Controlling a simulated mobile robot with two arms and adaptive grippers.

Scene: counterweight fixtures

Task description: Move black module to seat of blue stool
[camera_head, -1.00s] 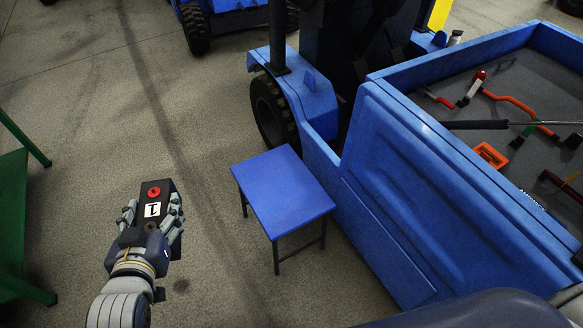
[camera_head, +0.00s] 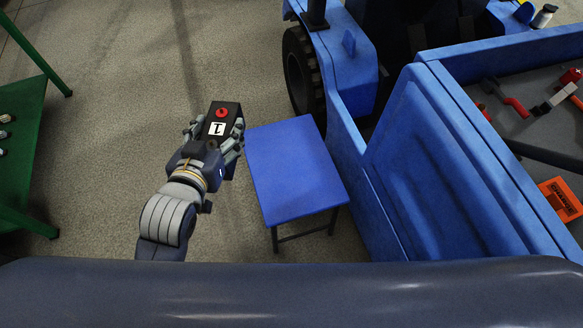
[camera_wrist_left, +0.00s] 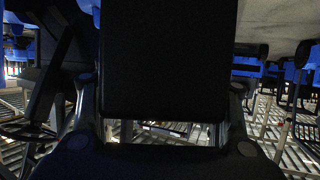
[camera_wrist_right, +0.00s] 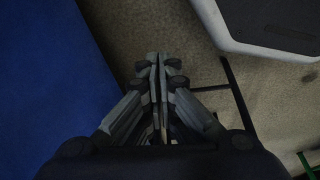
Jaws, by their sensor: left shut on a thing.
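The black module (camera_head: 221,112), with a red button and a white label marked 1, is held in my left gripper (camera_head: 215,133), whose fingers are shut on its sides. In the left wrist view the module (camera_wrist_left: 165,60) fills the middle as a dark block. The blue stool (camera_head: 295,165) stands just right of the module in the head view; its flat seat is bare. The module is beside the seat's left edge, not over it. My right gripper (camera_wrist_right: 158,95) shows in the right wrist view with its fingers together and nothing visible between them.
A blue vehicle with a cargo bed (camera_head: 470,150) stands close on the stool's right. Its bed holds tools and an orange box (camera_head: 562,198). A black wheel (camera_head: 300,70) is behind the stool. A green table (camera_head: 25,130) is at left. Floor between is clear.

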